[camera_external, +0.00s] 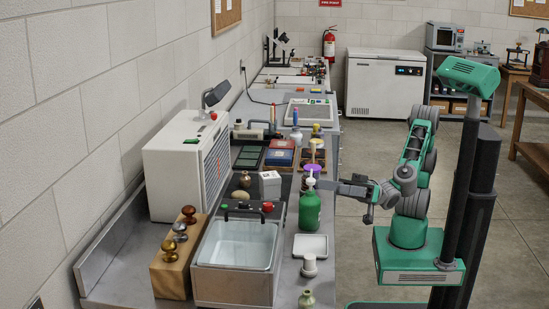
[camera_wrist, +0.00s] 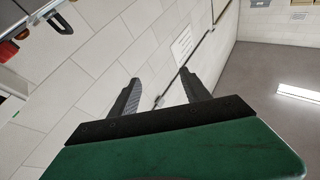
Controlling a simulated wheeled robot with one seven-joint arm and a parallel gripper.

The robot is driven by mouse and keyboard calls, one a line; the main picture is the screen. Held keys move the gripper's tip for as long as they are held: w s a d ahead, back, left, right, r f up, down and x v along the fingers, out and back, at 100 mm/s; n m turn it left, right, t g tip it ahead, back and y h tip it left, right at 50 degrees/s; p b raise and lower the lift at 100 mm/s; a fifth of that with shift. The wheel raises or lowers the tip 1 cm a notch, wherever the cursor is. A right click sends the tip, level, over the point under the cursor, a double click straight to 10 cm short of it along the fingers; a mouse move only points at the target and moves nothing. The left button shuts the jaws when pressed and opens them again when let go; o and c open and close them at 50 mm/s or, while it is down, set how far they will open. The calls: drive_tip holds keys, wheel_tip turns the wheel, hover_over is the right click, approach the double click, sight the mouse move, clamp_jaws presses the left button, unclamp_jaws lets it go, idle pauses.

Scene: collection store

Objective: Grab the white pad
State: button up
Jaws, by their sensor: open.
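A flat white square piece (camera_external: 310,246), which looks like the white pad, lies on the steel counter near its front edge, right of the sink. It does not show in the wrist view. My gripper (camera_external: 348,188) is held above and behind the pad in the outside view, by the counter's edge near the green bottle. In the wrist view, the two dark fingers of my gripper (camera_wrist: 161,80) stand apart with nothing between them. They face the block wall.
A green pump bottle (camera_external: 310,208) stands just behind the pad, close to my gripper. The floor (camera_external: 355,240) right of the counter is open.

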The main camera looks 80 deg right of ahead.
sight(305, 259)
drive_tip(key=f+h, duration=0.1)
drive_tip(key=f, duration=0.6)
drive_tip(key=f+g+h, duration=0.1)
drive_tip(key=f+h, duration=0.1)
drive_tip(key=f, duration=0.5)
drive_tip(key=w+f+h+p, duration=0.1)
drive_tip(key=f+h, duration=0.1)
drive_tip(key=f, duration=0.5)
drive_tip(key=shift+g, duration=0.3)
drive_tip(key=shift+w+f, duration=0.2)
drive_tip(key=shift+w, duration=0.1)
drive_tip(key=p+x, duration=0.1)
drive_tip(key=x, duration=0.1)
drive_tip(key=p+x, duration=0.1)
drive_tip(key=x, duration=0.3)
drive_tip(key=shift+w+d+r+p, duration=0.2)
drive_tip(key=shift+w+r+p, duration=0.2)
drive_tip(key=shift+w, duration=0.1)
drive_tip(key=shift+w+a+f, duration=0.1)
drive_tip(key=shift+w+a, duration=0.15)
drive_tip(key=shift+c, duration=0.4)
clamp_jaws()
